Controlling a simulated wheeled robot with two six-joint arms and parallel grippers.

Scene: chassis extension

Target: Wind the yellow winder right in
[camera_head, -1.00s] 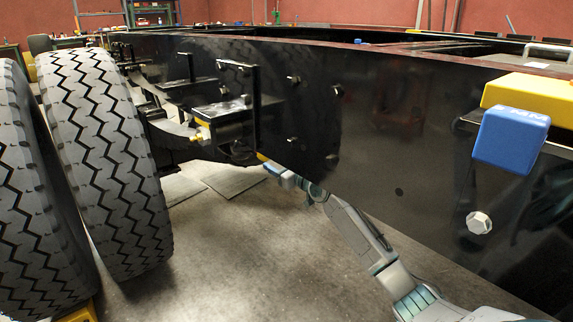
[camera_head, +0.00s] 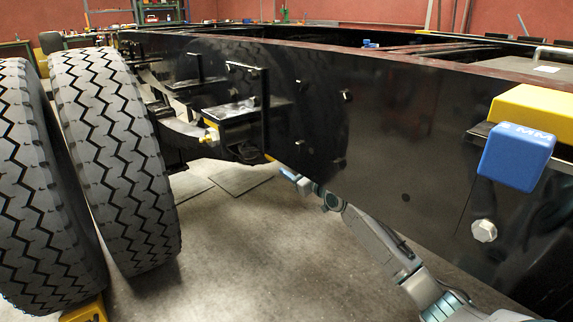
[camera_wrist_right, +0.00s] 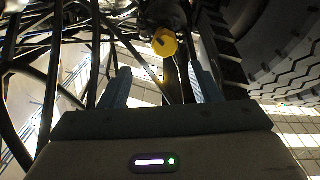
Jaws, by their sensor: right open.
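A small yellow fitting (camera_head: 210,133), which looks like the winder, sits by the black bracket on the chassis side, between the wheel and the frame rail. In the right wrist view a round yellow knob (camera_wrist_right: 164,43) with a dark mark on its face shows ahead, just beyond the fingertips. My right gripper (camera_wrist_right: 160,76) is open, with a finger on either side and nothing between them. In the head view my right arm reaches in from the lower right, and its gripper end (camera_head: 288,175) is low beside the rail, partly hidden by it. My left gripper is out of view.
Large tyres (camera_head: 115,160) stand at the left. The long black chassis rail (camera_head: 400,130) runs across the view, with a yellow block (camera_head: 535,108) and a blue block (camera_head: 516,156) at its right. Grey floor (camera_head: 250,250) lies open below. Dark rods surround the knob in the wrist view.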

